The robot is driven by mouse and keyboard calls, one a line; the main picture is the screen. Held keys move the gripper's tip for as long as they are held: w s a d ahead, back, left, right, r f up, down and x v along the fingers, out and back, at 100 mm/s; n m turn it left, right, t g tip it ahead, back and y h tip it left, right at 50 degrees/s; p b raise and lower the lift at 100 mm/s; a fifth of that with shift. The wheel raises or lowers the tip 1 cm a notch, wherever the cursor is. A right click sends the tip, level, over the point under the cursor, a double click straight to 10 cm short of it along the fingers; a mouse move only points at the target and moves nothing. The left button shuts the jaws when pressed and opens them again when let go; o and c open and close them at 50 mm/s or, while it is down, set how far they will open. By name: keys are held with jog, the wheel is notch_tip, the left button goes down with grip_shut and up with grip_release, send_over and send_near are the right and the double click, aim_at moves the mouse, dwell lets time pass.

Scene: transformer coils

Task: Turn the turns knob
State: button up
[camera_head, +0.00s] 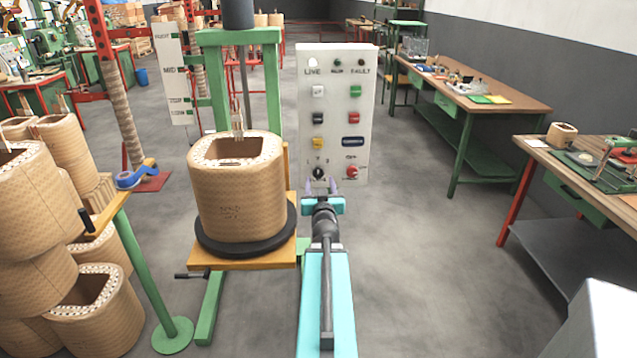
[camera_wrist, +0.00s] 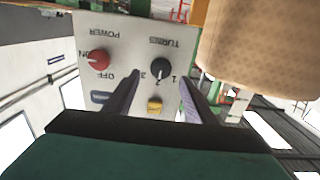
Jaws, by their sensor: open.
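The turns knob (camera_head: 318,172) is a small black dial at the lower left of the white control panel (camera_head: 337,100). In the upside-down wrist view, the knob (camera_wrist: 160,65) has the label TURNS and the numbers 1, 2 and 3 around it. A pale mark on it appears to face near the 2, but its exact setting is hard to tell. My gripper (camera_head: 322,187) is open in front of the panel's lower edge. In the wrist view, the fingertips of my gripper (camera_wrist: 159,77) lie on either side of the knob, apparently without touching it.
A red power knob (camera_wrist: 98,60) and a yellow button (camera_wrist: 154,104) are close to the fingers. A large wound coil (camera_head: 238,200) stands on a black disc left of my arm. Workbenches (camera_head: 480,90) stand at right, with open floor between.

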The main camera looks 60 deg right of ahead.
aim_at(319, 173)
jog(key=shift+b+x, duration=0.45)
jog(key=shift+x, duration=0.5)
jog(key=shift+w+d, duration=0.2)
jog(key=shift+d, duration=0.15)
jog(key=shift+x, duration=0.9)
jog(key=c, duration=0.8)
jog(key=shift+a, duration=0.35)
jog(key=shift+c, duration=1.1)
jog(key=shift+d, duration=0.25)
